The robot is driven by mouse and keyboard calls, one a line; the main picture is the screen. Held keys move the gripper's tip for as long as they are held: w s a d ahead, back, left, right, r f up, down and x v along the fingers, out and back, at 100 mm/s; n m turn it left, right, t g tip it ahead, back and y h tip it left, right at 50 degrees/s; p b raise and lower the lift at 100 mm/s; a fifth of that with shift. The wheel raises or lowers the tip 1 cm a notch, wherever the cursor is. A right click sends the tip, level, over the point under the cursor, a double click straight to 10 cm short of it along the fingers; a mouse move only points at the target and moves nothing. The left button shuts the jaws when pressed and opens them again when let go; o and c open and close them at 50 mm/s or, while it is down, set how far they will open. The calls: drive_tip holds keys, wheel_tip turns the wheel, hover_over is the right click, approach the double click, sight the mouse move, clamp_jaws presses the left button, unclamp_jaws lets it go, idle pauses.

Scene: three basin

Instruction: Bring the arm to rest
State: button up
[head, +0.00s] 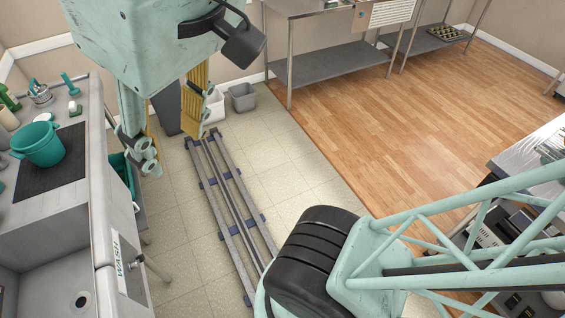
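My gripper (174,144) hangs at the upper left of the head view, below a worn pale green housing. Its two fingers have yellow inner faces and stand apart with a clear gap between them. I see floor and a dark grey bin through the gap, and nothing is held. The fingers appear in front of the floor to the right of the sink counter. My pale green lattice arm link and a black ribbed joint fill the lower right. The arm's full pose is not visible.
A steel sink counter (45,222) on the left holds a teal bucket (38,146) on a black mat (68,170). Rails (222,201) run along the tiled floor. A grey bin (242,97) and steel shelving (335,62) stand behind. The wooden floor (400,130) is largely clear.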

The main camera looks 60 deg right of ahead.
wheel_tip(320, 180, down, 9)
drive_tip(key=b, duration=0.8)
drive_tip(key=shift+s, duration=0.25)
idle(0.7)
